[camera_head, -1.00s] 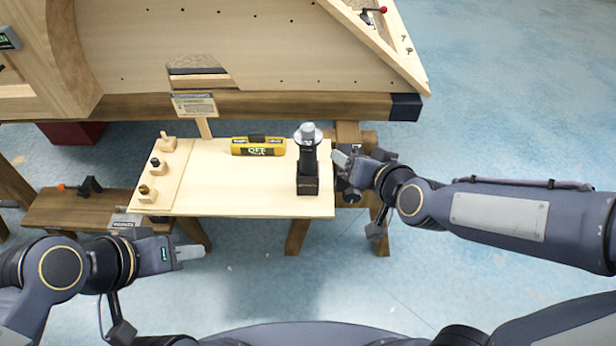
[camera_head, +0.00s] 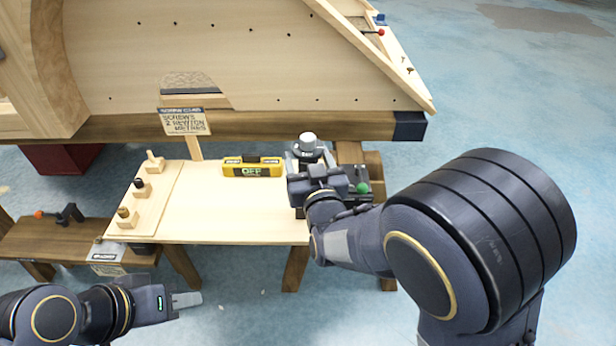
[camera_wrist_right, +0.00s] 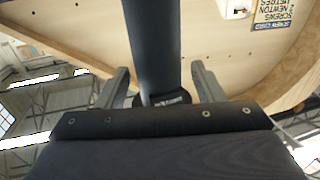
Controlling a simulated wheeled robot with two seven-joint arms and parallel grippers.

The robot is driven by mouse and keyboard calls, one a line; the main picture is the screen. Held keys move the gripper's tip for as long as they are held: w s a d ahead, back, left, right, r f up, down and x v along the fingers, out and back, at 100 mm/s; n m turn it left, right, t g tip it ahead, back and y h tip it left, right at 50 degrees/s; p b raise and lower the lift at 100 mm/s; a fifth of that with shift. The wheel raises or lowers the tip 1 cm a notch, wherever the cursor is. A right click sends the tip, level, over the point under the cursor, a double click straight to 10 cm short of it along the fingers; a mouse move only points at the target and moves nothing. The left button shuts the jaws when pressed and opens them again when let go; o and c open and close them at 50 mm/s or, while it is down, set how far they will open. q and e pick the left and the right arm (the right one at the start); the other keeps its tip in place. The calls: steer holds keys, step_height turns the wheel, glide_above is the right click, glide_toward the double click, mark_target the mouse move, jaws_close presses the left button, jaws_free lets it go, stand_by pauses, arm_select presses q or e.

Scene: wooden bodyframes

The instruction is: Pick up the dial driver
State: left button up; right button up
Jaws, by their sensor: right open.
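The dial driver (camera_head: 307,142) stands upright at the right end of the pale worktable (camera_head: 235,215), with a light knob on top. My right gripper (camera_head: 305,165) is at the driver and hides most of its body in the head view. In the right wrist view, the driver's dark shaft (camera_wrist_right: 150,40) rises between the two fingers of my right gripper (camera_wrist_right: 162,85). The fingers are open, with a gap visible on each side of the shaft. My left gripper (camera_head: 188,300) is empty, below the table's front left; its finger gap is not clear.
A yellow device reading OFF (camera_head: 252,167) lies just left of the driver. A wooden rack (camera_head: 145,205) with several small pegs is at the table's left end. A sign (camera_head: 185,122) about screws and newton metres stands behind. The large wooden frame (camera_head: 230,50) rises at the back.

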steer(key=shift+x, duration=1.05)
steer(key=c, duration=1.2)
steer(key=shift+r, duration=0.1)
